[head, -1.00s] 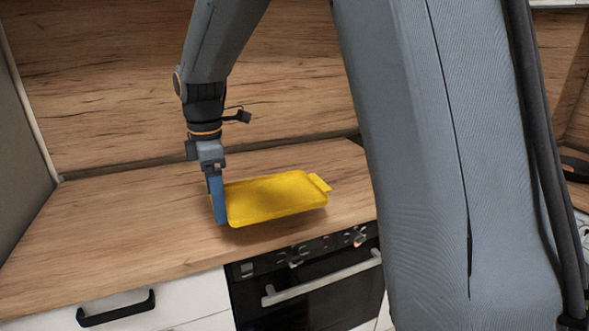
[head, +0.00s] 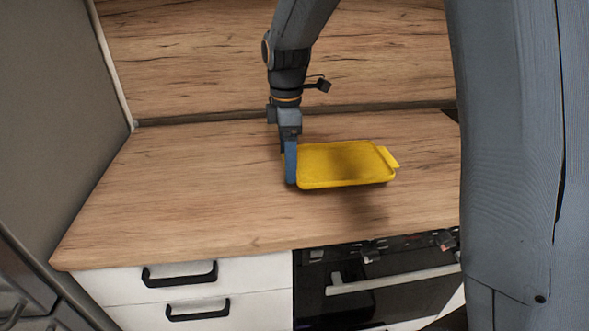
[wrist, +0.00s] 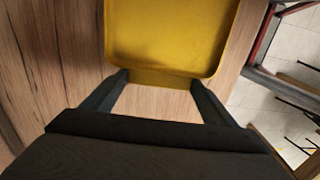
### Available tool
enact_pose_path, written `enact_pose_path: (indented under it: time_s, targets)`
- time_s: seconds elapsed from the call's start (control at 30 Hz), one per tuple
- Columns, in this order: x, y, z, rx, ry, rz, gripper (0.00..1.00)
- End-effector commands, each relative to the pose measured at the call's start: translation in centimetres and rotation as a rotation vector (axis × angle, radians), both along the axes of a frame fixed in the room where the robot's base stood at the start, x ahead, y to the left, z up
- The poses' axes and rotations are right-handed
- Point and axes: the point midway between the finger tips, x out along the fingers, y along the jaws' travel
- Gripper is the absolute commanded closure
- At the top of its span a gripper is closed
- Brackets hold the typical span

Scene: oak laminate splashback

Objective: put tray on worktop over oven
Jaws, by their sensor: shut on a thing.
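The yellow tray (head: 345,163) is over the oak worktop (head: 200,190), above the oven (head: 375,290). Its right handle sticks out freely. My gripper (head: 291,172) points down at the tray's left end and is shut on it. In the wrist view the tray (wrist: 170,35) lies beyond the fingers (wrist: 160,95), with its near handle between them. A shadow falls on the worktop below the tray. I cannot tell for sure whether the tray touches the worktop.
White drawers (head: 190,290) with black handles are under the worktop, left of the oven. A grey tall panel (head: 60,110) stands at the left. The oak splashback (head: 370,55) rises behind. The worktop left of the tray is clear.

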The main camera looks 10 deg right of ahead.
Motion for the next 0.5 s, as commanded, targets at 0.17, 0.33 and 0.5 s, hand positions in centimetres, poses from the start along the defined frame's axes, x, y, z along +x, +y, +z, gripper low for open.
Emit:
enact_pose_path:
  time_s: [0.17,0.33,0.5]
  targets:
    - [0.0,0.1,-1.4,0.0,-0.001,0.002,0.52]
    - [-0.1,0.2,-3.2,-0.001,0.002,0.004,0.52]
    - [-0.1,0.2,-5.0,0.0,0.0,0.004,0.52]
